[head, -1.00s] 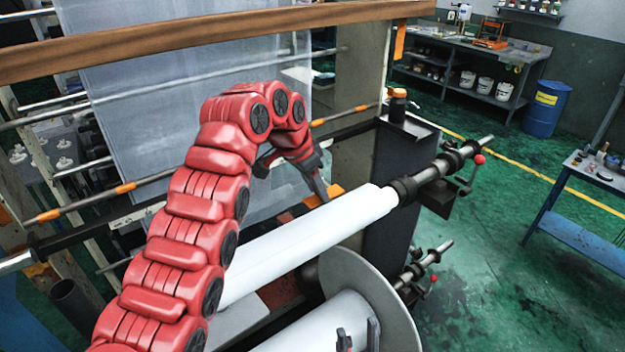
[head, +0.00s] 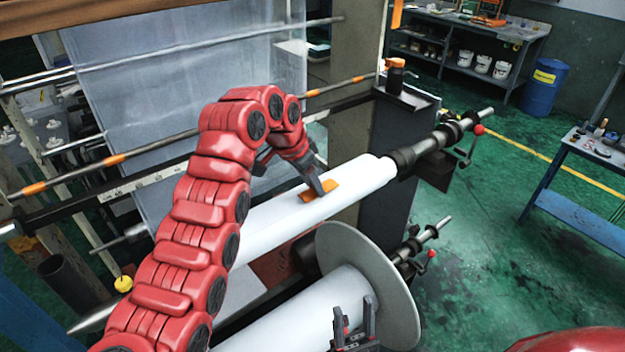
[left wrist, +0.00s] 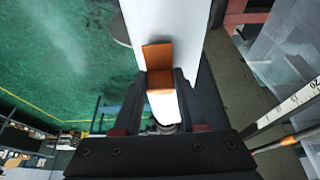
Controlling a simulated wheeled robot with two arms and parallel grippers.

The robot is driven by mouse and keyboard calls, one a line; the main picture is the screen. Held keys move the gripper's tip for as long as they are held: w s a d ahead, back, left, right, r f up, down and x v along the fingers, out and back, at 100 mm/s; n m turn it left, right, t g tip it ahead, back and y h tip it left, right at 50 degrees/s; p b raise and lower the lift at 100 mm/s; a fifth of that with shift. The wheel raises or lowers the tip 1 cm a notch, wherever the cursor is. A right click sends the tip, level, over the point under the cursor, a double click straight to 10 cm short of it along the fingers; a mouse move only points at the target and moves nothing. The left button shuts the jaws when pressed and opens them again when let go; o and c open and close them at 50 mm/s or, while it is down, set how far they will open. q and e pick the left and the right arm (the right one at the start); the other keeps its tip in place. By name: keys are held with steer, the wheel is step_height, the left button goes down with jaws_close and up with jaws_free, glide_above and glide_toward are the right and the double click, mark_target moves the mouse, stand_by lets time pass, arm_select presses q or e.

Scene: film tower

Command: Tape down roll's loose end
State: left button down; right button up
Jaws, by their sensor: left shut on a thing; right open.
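The white film roll (head: 285,215) lies on a shaft, running from lower left to upper right in the head view; it also shows in the left wrist view (left wrist: 168,22). A strip of orange tape (head: 308,192) is at the roll's upper surface. My left gripper (head: 325,188) is shut on this tape just over the roll. In the left wrist view the tape (left wrist: 157,56) sticks out bent past the fingertips, in front of the white film; contact is hard to tell. The film's loose edge is not clear. My right gripper (head: 354,325) is open and empty, low in front of the lower roll.
A lower white roll (head: 300,325) with a round grey flange (head: 370,285) sits below. A dark post (head: 385,180) carries the shaft end, with an orange-topped spray bottle (head: 395,75) on it. A clear film sheet (head: 190,100) hangs behind. Green floor (head: 490,240) is open at right.

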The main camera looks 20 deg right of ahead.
arm_select(q)
steer(key=shift+f+b, duration=0.4)
steer(key=shift+f, duration=0.2)
stand_by(1.4)
steer(key=shift+c, duration=2)
jaws_free()
steer(key=shift+r, duration=0.1)
